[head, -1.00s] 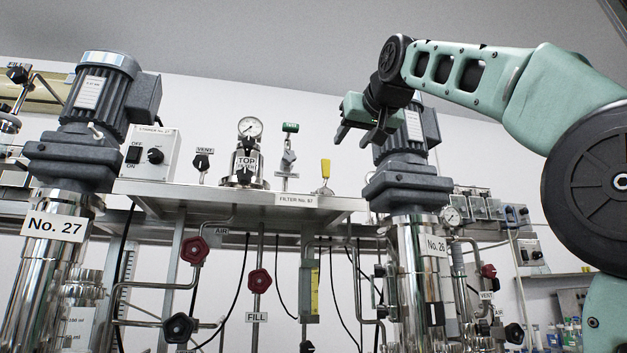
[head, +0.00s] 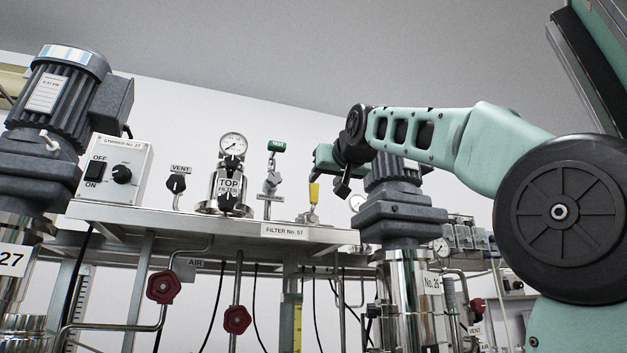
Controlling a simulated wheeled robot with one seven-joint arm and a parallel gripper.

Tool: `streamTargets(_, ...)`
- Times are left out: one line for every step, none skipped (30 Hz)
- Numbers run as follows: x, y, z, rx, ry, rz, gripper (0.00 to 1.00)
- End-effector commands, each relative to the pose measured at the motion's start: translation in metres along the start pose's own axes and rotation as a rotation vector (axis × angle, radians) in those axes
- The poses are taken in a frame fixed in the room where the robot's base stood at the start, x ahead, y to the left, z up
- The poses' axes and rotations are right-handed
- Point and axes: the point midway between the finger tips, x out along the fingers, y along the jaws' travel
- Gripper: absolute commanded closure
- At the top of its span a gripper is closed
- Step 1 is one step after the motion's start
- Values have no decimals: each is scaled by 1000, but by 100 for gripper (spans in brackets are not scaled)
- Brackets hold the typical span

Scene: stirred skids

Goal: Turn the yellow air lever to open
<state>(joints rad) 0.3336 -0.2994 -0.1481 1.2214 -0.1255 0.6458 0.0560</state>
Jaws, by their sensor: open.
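The yellow lever (head: 314,193) stands upright on a small metal valve on the steel shelf, right of the green-handled valve. My gripper (head: 330,178) is open in the head view, at the end of my green arm. In the picture its fingers lie just right of and slightly above the yellow lever, with nothing seen between them. I cannot tell the depth gap between fingers and lever, and no contact is clear. The fingers are partly hidden by the gripper body.
A green-handled valve (head: 275,160), a pressure gauge (head: 233,146) on the top filter (head: 228,187) and a black vent knob (head: 176,184) stand on the shelf (head: 180,217). The No. 26 motor unit (head: 399,210) stands close behind or below my wrist. Red knobs (head: 163,286) hang under the shelf.

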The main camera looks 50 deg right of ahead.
Motion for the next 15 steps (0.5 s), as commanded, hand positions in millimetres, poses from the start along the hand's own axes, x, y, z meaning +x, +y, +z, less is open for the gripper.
streamTargets(8, 0, -6, 0, -4, -1, 55)
streamTargets(16, -1, -2, 0, -5, -1, 55)
streamTargets(25, -1, -1, 0, -5, -1, 55)
streamTargets(31, -1, -1, 0, -4, -1, 55)
streamTargets(37, -1, -1, 0, -4, 0, 55)
streamTargets(45, 0, -1, 1, -4, 0, 55)
streamTargets(50, -1, -1, 0, -4, 0, 55)
streamTargets(56, -1, -1, 0, -3, -1, 55)
streamTargets(62, -1, -1, 1, -3, -1, 55)
streamTargets(67, -1, 0, 0, -4, -1, 55)
streamTargets(71, -1, -1, 0, -3, -1, 55)
streamTargets(76, 0, -1, 0, -2, 0, 55)
streamTargets(79, -1, -1, 0, -2, -1, 55)
streamTargets(82, -1, -1, 1, -2, -1, 55)
streamTargets(85, -1, 0, 1, -2, -2, 55)
